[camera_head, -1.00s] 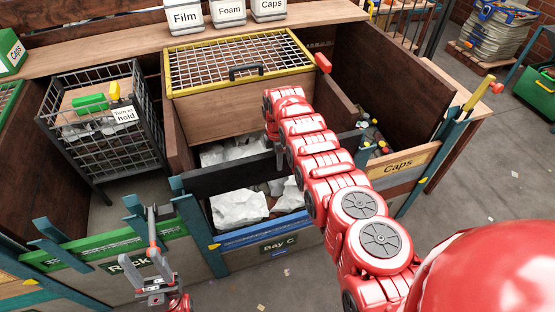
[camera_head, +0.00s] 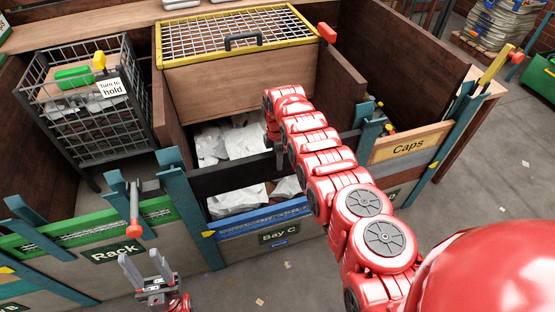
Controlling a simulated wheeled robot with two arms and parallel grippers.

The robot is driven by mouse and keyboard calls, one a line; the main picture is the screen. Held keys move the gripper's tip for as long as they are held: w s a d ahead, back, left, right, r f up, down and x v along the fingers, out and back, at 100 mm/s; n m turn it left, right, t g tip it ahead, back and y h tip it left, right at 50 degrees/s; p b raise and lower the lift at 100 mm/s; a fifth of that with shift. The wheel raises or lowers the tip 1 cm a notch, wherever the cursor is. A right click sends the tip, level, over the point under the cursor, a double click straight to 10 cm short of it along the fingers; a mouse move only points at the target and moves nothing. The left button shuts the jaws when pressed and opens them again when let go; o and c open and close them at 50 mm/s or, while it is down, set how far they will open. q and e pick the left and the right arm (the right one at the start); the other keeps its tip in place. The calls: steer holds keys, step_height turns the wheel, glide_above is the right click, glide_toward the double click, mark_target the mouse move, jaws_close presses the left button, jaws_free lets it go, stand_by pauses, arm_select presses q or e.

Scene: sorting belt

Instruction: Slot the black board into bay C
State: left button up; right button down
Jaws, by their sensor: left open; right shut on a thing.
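The black board (camera_head: 232,177) is a long dark plank held level across the front of bay C, above the blue board (camera_head: 240,222) with the Bay C label (camera_head: 279,236). A gap with white scrap shows between the two boards. The black board's left end is close to the teal post (camera_head: 182,190); I cannot tell if it sits in the slot. Its right end is near the other teal post (camera_head: 370,132). My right gripper (camera_head: 280,158) is shut on its middle, partly hidden by my arm. My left gripper (camera_head: 140,257) is open and empty before the Rack bay.
A red-handled lever (camera_head: 134,215) juts out near the Rack label (camera_head: 118,251). A wire basket (camera_head: 85,105) stands at the left. A yellow-framed mesh lid (camera_head: 237,50) lies behind bay C. The Caps bay (camera_head: 405,148) is at the right.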

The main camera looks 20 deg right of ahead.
step_height(320, 180, down, 20)
steer(key=b, duration=1.9)
steer(key=shift+r, duration=0.15)
steer(key=shift+f+b, duration=0.7)
steer(key=shift+b, duration=0.05)
steer(key=c, duration=0.5)
jaws_free()
step_height(320, 180, up, 17)
steer(key=p, duration=0.5)
steer(key=shift+r, duration=0.15)
